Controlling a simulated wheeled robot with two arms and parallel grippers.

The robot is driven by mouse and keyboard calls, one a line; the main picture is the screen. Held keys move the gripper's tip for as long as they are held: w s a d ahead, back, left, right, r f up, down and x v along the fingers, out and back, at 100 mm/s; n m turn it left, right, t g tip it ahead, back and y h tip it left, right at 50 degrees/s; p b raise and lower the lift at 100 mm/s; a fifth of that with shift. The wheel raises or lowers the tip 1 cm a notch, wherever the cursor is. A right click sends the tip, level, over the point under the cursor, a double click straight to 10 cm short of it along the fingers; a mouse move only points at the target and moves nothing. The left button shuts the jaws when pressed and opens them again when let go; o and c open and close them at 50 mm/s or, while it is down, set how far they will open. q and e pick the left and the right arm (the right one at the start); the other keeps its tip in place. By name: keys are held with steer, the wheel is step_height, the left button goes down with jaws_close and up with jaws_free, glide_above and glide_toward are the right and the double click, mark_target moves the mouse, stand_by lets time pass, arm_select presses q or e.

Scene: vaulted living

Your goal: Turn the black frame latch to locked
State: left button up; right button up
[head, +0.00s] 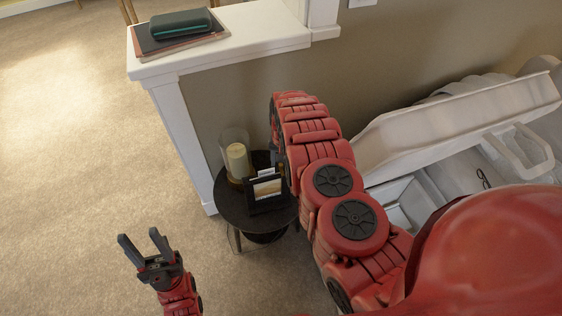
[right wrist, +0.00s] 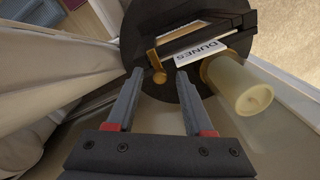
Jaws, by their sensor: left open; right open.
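The black frame (head: 267,193) stands on a small round dark table in the head view, with a picture in its front. In the right wrist view the black frame (right wrist: 210,37) shows from above, with a white card reading DUNES (right wrist: 205,57) against it. A brass-coloured latch piece with a round knob (right wrist: 158,77) is at its edge; I cannot tell its setting. My right gripper (right wrist: 159,72) is open, its fingertips on either side of the knob in that view, apparently short of it. The head view hides it behind my arm. My left gripper (head: 145,245) is open and empty over the carpet.
A candle in a glass (head: 237,158) stands close beside the frame; it also shows in the right wrist view (right wrist: 240,88). The round table (head: 236,207) is against a half wall (head: 250,45). White furniture (head: 455,120) is at right. Open carpet is at left.

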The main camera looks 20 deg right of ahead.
step_height(320, 180, up, 8)
steer(key=shift+d+r+b, duration=0.1)
steer(key=shift+d+b, duration=0.05)
steer(key=shift+b, duration=0.4)
step_height(320, 180, up, 9)
steer(key=p, duration=0.7)
glide_above(282, 164)
steer(key=shift+s+d+r, duration=0.15)
steer(key=shift+s, duration=0.1)
